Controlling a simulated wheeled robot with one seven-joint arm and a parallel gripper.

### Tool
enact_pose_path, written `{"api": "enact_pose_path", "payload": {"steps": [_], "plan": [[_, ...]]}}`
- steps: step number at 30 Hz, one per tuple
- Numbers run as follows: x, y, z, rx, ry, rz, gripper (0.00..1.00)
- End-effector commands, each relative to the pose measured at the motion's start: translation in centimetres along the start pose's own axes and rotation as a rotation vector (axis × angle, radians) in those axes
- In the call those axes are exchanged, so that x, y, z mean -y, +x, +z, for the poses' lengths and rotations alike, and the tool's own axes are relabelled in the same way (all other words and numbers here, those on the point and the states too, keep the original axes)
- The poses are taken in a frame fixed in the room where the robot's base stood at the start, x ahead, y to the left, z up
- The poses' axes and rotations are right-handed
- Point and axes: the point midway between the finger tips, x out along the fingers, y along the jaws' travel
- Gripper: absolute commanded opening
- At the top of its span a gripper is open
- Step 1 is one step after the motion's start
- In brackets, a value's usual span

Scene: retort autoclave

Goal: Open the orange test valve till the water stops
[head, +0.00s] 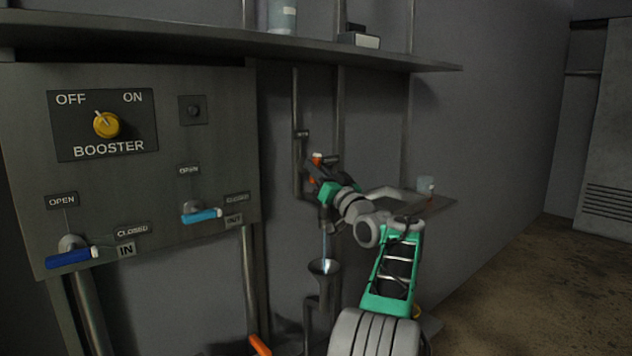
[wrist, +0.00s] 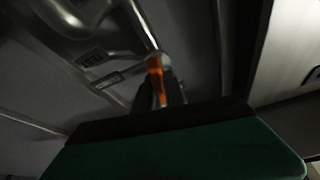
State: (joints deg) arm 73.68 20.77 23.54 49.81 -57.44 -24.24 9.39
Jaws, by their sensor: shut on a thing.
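The orange test valve handle (head: 317,158) is on the pipework against the wall, mostly hidden by my gripper in the head view. In the wrist view the orange handle (wrist: 155,72) stands between the dark fingers. My gripper (head: 314,170) is shut on it; the fingers also show in the wrist view (wrist: 158,98). A thin pale stream of water (head: 325,246) falls from below the valve into a funnel (head: 323,267). The handle's exact angle is hard to tell.
On the left, a panel (head: 225,130) carries a yellow booster knob (head: 106,125), a dark blue lever (head: 70,258) and a light blue lever (head: 201,215). Another orange handle (head: 260,345) is low down. A shelf (head: 200,42) runs above. The floor (head: 540,285) at right is clear.

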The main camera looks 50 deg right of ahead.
Motion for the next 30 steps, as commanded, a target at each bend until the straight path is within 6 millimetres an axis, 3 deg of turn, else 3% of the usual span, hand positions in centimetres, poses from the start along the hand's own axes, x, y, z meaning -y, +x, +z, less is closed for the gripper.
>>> {"api": "enact_pose_path", "payload": {"steps": [12,29,30], "plan": [[-0.11,-0.03,0.13,0.001,-0.185,-0.076,0.0],[-0.07,-0.01,0.05,0.001,-0.211,-0.087,0.0],[-0.07,-0.01,0.04,0.001,-0.211,-0.087,0.18]]}}
